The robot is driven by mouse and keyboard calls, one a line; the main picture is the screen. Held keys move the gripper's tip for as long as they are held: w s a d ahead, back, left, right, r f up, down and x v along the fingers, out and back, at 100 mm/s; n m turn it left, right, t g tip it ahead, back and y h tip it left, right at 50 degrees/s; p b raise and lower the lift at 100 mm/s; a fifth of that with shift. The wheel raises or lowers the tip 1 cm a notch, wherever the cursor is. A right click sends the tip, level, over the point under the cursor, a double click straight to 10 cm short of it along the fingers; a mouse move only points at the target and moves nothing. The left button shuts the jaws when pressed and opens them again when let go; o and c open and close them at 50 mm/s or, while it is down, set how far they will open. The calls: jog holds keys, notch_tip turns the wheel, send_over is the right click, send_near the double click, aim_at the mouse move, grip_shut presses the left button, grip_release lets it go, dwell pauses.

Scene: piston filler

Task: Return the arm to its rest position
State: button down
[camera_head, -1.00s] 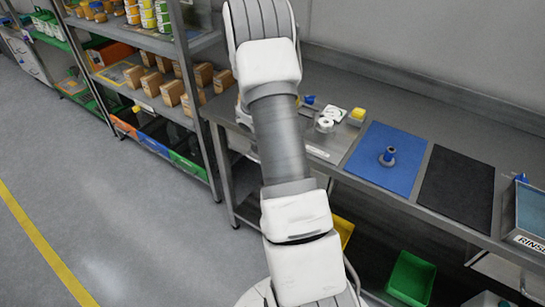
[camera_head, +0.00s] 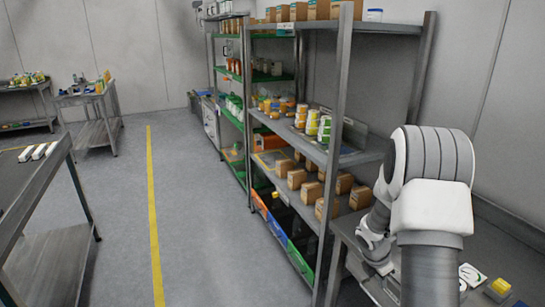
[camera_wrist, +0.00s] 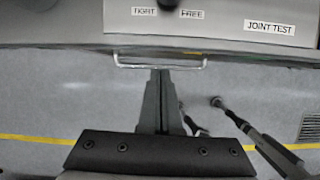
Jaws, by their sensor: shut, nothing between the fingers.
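My arm (camera_head: 432,215) rises at the right of the head view, over the end of the metal workbench (camera_head: 345,225). My gripper (camera_wrist: 160,74) shows in the wrist view, its two dark fingers together with nothing between them. In that view the fingertips lie just below a metal bar handle in the picture. In the head view I cannot make out the fingers.
A steel shelf rack (camera_head: 335,140) with cartons and jars stands left of my arm. A grey front panel (camera_wrist: 215,22) labelled "JOINT TEST" fills the wrist view's top. The floor (camera_head: 110,220) with its yellow line is clear. Another table (camera_head: 35,190) is at far left.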

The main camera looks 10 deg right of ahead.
jog(key=s+a+r+m+t, duration=0.1)
jog(key=s+a+r+m, duration=0.1)
jog(key=a+r+m, duration=0.35)
jog(key=s+a+r+m, duration=0.2)
jog(key=s+r, duration=0.1)
jog(key=r, duration=0.6)
jog(key=s+a+r+m+t, duration=0.1)
jog(key=s+a+r+m, duration=0.2)
jog(key=r, duration=0.4)
jog(key=s+a+r+m+t+y, duration=0.1)
jog(key=s+a+r+m+y, duration=0.1)
jog(key=s+a+r+m, duration=0.2)
jog(key=s+a+r+m+t+y, duration=0.1)
jog(key=s+a+r+m+y, duration=0.1)
jog(key=s+a+m, duration=0.4)
jog(key=s+a+r, duration=0.1)
jog(key=s+a, duration=0.1)
jog(key=s, duration=0.3)
jog(key=shift+s+a+r, duration=0.25)
jog(key=shift+r, duration=0.15)
jog(key=shift+d+m, duration=0.15)
jog(key=shift+m, duration=0.2)
